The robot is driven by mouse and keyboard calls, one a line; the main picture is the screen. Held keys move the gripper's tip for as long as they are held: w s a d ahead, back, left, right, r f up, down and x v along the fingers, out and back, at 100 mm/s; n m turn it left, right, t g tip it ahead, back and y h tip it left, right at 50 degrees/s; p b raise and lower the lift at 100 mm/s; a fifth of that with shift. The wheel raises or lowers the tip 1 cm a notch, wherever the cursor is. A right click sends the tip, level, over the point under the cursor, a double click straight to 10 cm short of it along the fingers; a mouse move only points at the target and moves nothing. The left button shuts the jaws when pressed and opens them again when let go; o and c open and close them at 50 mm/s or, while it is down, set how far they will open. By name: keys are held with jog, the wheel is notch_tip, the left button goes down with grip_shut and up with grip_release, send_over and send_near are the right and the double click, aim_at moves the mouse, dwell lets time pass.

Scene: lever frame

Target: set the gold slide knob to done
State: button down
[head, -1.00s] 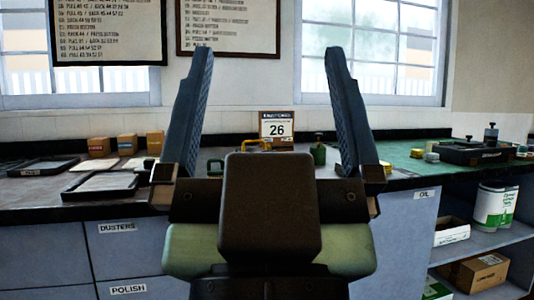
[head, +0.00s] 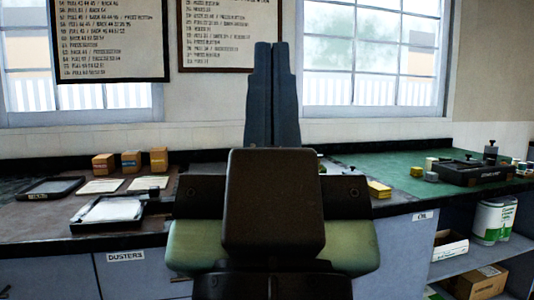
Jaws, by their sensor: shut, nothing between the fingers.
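My gripper (head: 272,48) stands upright in the middle of the head view, its two dark blue fingers pressed together with nothing between them. The fingertips reach up in front of the wall, between a notice board and the right window. I cannot make out a gold slide knob or a "done" mark in this view. My gripper and wrist hide the middle of the bench.
A long bench (head: 30,225) runs across the view. Trays (head: 108,212) and small boxes (head: 131,161) stand on the left. Yellow blocks (head: 379,189) lie right of my wrist. A black tray (head: 478,172) sits on the green mat (head: 390,162). Shelves are below right.

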notch_tip(320, 180, up, 30)
jog(key=p, duration=2.7)
jog(key=shift+w, duration=0.1)
